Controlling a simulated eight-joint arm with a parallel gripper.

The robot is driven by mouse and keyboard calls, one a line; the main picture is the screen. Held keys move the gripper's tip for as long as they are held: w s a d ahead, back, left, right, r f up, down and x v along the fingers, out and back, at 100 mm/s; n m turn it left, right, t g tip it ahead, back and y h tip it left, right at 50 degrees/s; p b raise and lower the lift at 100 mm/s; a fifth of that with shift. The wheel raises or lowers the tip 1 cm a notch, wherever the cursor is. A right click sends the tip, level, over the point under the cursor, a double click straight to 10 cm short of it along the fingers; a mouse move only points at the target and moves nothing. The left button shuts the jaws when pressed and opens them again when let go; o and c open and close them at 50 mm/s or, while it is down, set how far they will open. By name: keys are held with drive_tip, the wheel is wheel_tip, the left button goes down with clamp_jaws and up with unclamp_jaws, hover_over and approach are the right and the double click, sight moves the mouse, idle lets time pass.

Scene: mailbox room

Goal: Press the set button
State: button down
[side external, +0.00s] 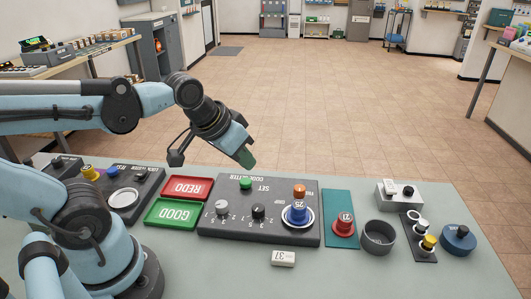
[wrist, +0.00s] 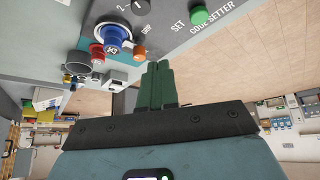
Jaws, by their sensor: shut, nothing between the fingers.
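The dark code setter panel (side external: 235,232) lies on the table. Its green button (side external: 246,183) is at the far edge, beside the printed word SET. The green button (wrist: 198,15) also shows at the top of the wrist view, with SET to its left. My gripper (side external: 246,159) points down and to the right, with its green fingertips apart from the panel, appearing just above the green button in the side view. In the wrist view my gripper (wrist: 161,66) has its green fingers together, with nothing between them.
The panel also carries an orange button (side external: 299,190), a blue knob (side external: 298,216) and two smaller knobs. Red REDO (side external: 187,188) and green GOOD (side external: 174,213) trays sit left. A red knob (side external: 345,222), grey cup (side external: 377,237) and blue puck (side external: 458,239) stand right.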

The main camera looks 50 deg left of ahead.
sight(246, 181)
drive_tip(key=w+a+r+n+g, duration=0.4)
drive_tip(key=a+n+g, duration=0.1)
drive_tip(key=n, duration=0.3)
drive_tip(key=shift+a+g, duration=0.4)
drive_tip(key=shift+a, duration=0.45)
drive_tip(key=f, duration=1.3)
drive_tip(key=shift+w+a+f, duration=0.15)
drive_tip(key=shift+w+f, duration=0.05)
drive_tip(key=shift+f, duration=0.2)
drive_tip(key=shift+f, duration=1.05)
wheel_tip(246, 181, up, 14)
drive_tip(key=shift+s, duration=0.2)
